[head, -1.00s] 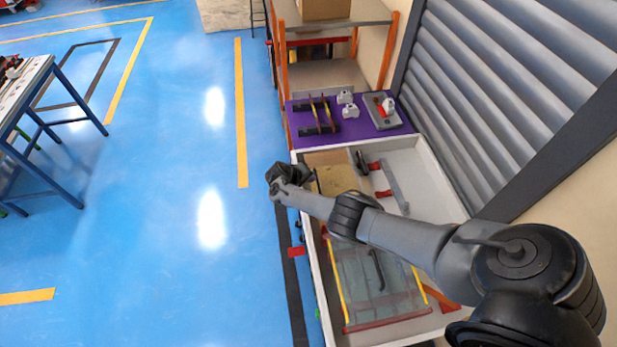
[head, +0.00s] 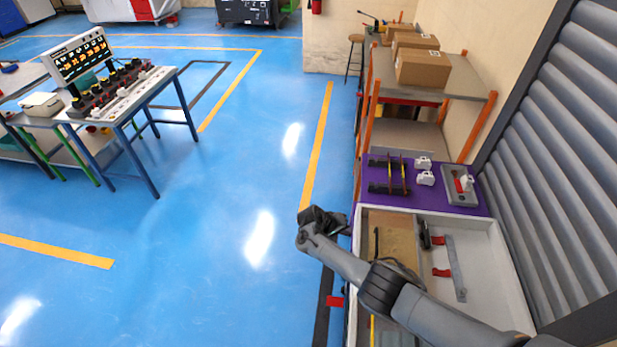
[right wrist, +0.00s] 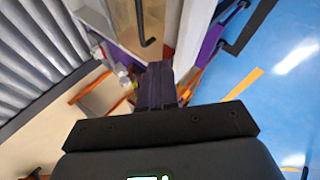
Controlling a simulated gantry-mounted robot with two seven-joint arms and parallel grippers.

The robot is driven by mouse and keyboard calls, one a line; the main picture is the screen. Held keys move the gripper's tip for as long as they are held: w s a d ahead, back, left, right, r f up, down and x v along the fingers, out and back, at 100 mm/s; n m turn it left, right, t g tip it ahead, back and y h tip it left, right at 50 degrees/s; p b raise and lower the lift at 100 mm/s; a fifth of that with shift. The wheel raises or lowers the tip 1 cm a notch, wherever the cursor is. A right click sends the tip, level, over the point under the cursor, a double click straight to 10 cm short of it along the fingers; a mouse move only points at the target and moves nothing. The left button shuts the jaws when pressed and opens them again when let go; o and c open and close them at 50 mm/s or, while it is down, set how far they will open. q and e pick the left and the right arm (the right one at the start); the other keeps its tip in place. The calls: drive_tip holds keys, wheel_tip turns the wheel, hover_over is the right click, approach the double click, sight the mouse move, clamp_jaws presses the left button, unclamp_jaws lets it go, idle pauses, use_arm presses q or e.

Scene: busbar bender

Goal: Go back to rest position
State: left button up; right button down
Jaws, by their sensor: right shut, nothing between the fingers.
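My right gripper (head: 324,219) is at the end of my right arm, which reaches in from the lower right of the head view. It hangs over the left edge of the white-framed workbench (head: 512,262), beside the blue floor. In the right wrist view the right gripper (right wrist: 155,75) shows as a dark narrow block with its fingers together, and nothing is held in it. My left gripper is not in the head view.
A purple mat (head: 467,208) holds white fittings (head: 425,178) and a rack. An orange-posted shelf (head: 440,97) carries cardboard boxes (head: 421,67). A grey shutter (head: 580,130) closes the right side. A table (head: 120,112) stands at left. The blue floor (head: 215,220) between is open.

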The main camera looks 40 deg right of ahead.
drive_tip(key=s+a+f+n+t+y+p, duration=0.1)
drive_tip(key=s+a+y, duration=0.15)
drive_tip(key=a, duration=0.45)
drive_tip(key=s+a+f+n+t+y+p, duration=0.1)
drive_tip(key=s+a+f+n+p, duration=0.1)
drive_tip(key=s+a, duration=0.3)
drive_tip(key=s+a+f+n+y+p, duration=0.1)
drive_tip(key=s+a+y, duration=0.1)
drive_tip(key=a, duration=0.6)
drive_tip(key=s+a+r+n+t+y+p, duration=0.1)
drive_tip(key=s+a+r+p, duration=0.1)
drive_tip(key=s+r, duration=0.7)
drive_tip(key=s+a+r+n+t+y+p, duration=0.2)
drive_tip(key=s+r, duration=0.7)
drive_tip(key=r, duration=0.5)
drive_tip(key=shift+s+a, duration=0.15)
drive_tip(key=shift+s, duration=0.15)
